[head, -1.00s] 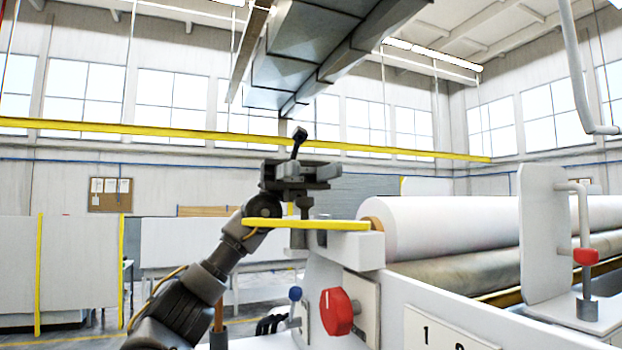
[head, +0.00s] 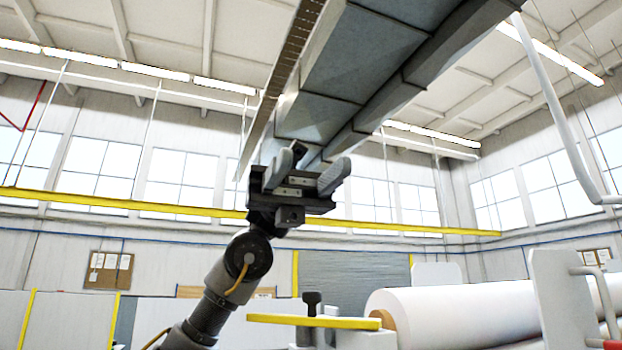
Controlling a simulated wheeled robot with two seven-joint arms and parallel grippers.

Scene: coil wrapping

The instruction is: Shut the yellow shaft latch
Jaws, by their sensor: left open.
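The yellow shaft latch (head: 315,321) is a flat, level bar low in the head view. It lies beside the black knob (head: 312,300) on the white machine frame. Its right end is close to the brown core end of the white roll (head: 455,315). I cannot tell whether the latch is fully seated. My left gripper (head: 309,168) is open and empty, with its two grey fingers apart. It is well above the latch and touches nothing. My right gripper is not in view.
A white upright plate (head: 562,295) with a bent handle stands at the right of the roll. A large grey duct (head: 370,60) hangs overhead. A long yellow beam (head: 130,205) crosses behind my left arm. The space around my left gripper looks clear.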

